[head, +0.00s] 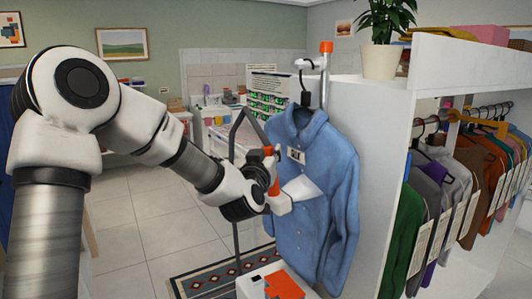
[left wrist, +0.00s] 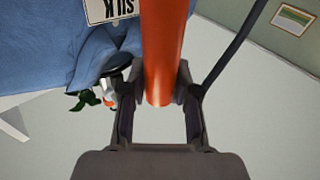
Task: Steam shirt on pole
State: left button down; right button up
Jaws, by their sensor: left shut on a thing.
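The blue shirt (head: 325,165) hangs on a hanger from the pole (head: 325,75), which has an orange cap. My left gripper (head: 270,180) is shut on the orange handle of the steamer (left wrist: 163,50), in front of the shirt. A pale pointed piece (head: 301,188) overlaps the shirt beside the gripper; I cannot tell whether it touches. My right gripper is not in view.
A white and orange steamer base (head: 258,286) stands below the shirt. A dark hose or frame (head: 235,150) rises left of the shirt. The white wardrobe (head: 372,130) with hanging clothes (head: 460,170) is close on the right. A potted plant (head: 382,50) stands on top. Tiled floor is open at left.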

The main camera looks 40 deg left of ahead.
aim_at(277, 182)
pick_arm(q)
jog(key=shift+s+d+f+b, duration=0.2)
jog(key=shift+d+f+b, duration=0.3)
jog(key=shift+f+b, duration=0.75)
jog(key=shift+s+d+f+b, duration=0.25)
jog(key=shift+d+f+b, duration=0.25)
jog(key=shift+f+b, duration=0.8)
jog(key=shift+s+d+f+b, duration=0.2)
jog(key=shift+d+f+b, duration=0.3)
jog(key=shift+f+b, duration=0.75)
jog(key=shift+w+a+p, duration=0.15)
jog(key=shift+a+p, duration=0.2)
jog(key=w+a+p, duration=0.1)
jog(key=w+a, duration=0.3)
jog(key=a, duration=0.6)
jog(key=shift+w+a, duration=0.15)
jog(key=shift+a, duration=0.05)
dwell(0.3)
dwell(0.6)
